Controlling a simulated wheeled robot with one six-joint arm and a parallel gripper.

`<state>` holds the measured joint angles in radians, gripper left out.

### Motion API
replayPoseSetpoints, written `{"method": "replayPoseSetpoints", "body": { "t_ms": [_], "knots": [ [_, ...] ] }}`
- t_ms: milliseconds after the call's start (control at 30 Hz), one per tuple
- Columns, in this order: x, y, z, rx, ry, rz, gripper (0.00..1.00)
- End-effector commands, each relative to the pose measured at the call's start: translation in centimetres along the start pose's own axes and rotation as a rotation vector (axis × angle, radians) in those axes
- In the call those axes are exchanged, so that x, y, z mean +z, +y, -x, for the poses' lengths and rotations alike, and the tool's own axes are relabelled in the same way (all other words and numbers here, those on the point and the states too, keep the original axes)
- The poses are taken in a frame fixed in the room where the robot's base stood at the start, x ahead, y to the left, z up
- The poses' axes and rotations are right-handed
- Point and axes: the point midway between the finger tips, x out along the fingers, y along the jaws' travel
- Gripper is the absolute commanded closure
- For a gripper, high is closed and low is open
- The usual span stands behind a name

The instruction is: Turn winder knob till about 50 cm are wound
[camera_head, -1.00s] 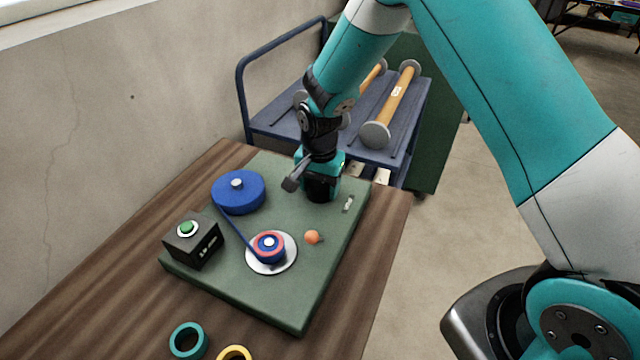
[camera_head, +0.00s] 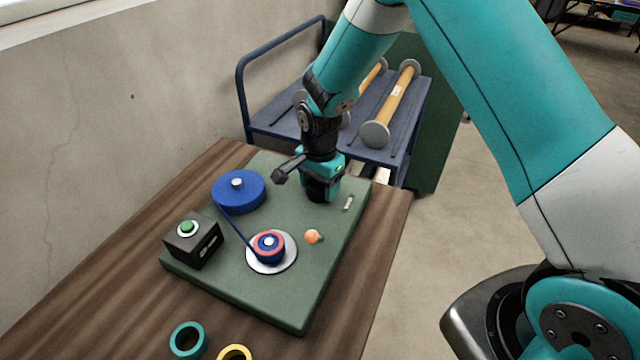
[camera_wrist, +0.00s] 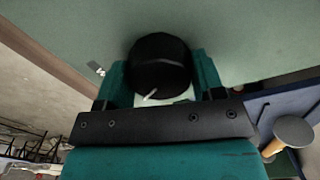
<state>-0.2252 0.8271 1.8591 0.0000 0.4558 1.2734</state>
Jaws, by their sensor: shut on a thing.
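My gripper (camera_head: 322,196) points down at the far right part of the green board (camera_head: 290,295). In the wrist view, its teal fingers (camera_wrist: 160,72) are shut on a round black knob (camera_wrist: 158,62) with a white pointer line. In the head view the gripper largely hides the knob. A large blue spool (camera_head: 238,193) stands on the left of the board. A blue band (camera_head: 236,228) runs from it to a small take-up reel (camera_head: 268,248), which has a red ring and some blue band around it, on a pale disc (camera_head: 284,262). The wound length cannot be read.
A black box with a green button (camera_head: 187,228) stands at the board's left edge. An orange ball-shaped part (camera_head: 312,236) is beside the reel. Teal (camera_head: 188,341) and yellow (camera_head: 234,354) rings lie on the wooden table in front. A blue cart (camera_head: 395,150) with rollers stands behind.

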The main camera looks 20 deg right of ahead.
Motion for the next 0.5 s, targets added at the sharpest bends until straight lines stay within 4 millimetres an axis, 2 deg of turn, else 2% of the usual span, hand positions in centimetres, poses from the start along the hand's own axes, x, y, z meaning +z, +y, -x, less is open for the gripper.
{"method": "replayPoseSetpoints", "body": {
  "t_ms": [67,100,200,500],
  "knots": [
    [-0.06,-0.11,0.13,-0.004,0.002,0.000,0.62],
    [-0.06,-0.11,0.13,-0.004,0.002,0.000,0.31],
    [-0.05,-0.08,0.10,-0.003,0.001,0.000,0.13],
    [-0.02,-0.06,0.26,-0.002,0.001,0.001,0.13]
  ]
}}
